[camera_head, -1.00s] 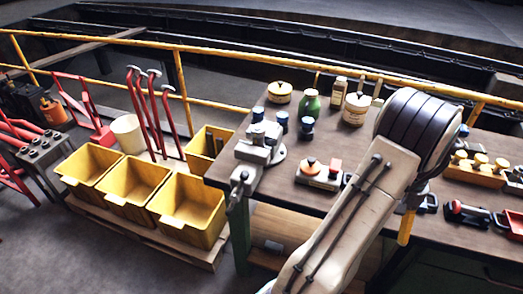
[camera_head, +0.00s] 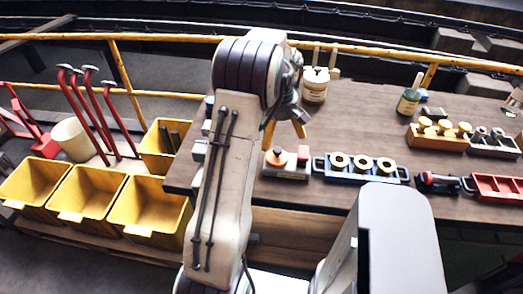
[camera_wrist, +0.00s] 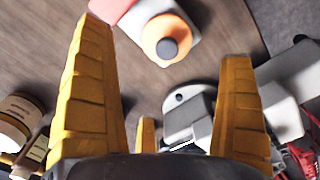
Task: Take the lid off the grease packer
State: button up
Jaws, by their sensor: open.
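A small white unit with a round orange cap and dark knob (camera_head: 276,156) stands on the workbench in the head view. It looks like the grease packer with its lid on, though no label is readable. A red block sits beside the cap on the same base. In the wrist view the orange cap (camera_wrist: 170,40) is at the upper middle, beyond the fingertips. My gripper (camera_head: 284,128) hangs just above and behind the unit in the head view. Its yellow fingers are spread wide with nothing between them, as the wrist view (camera_wrist: 165,42) also shows.
A blue tray with yellow rings (camera_head: 361,168) stands close on the unit's right. Grey metal hardware (camera_wrist: 195,110) lies near the fingers. A cream tin (camera_head: 315,86) stands behind. Yellow bins (camera_head: 150,208) are at left.

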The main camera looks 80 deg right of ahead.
aim_at(278, 150)
jog(key=shift+w+d+n, duration=0.1)
jog(key=shift+w+n, duration=0.15)
jog(key=shift+n, duration=0.65)
jog(key=shift+a+r+n, duration=0.1)
jog(key=shift+a+n, duration=0.1)
jog(key=shift+n, duration=0.6)
jog(key=n, duration=0.3)
jog(key=shift+a+n, duration=0.1)
jog(key=shift+n, duration=0.2)
jog(key=shift+s+a+f+p, duration=0.15)
jog(key=shift+f+p, duration=0.3)
jog(key=shift+f, duration=1.45)
jog(key=shift+s+a+f+p, duration=0.15)
jog(key=shift+f+p, duration=0.25)
jog(key=shift+f, duration=1.45)
grip_shut()
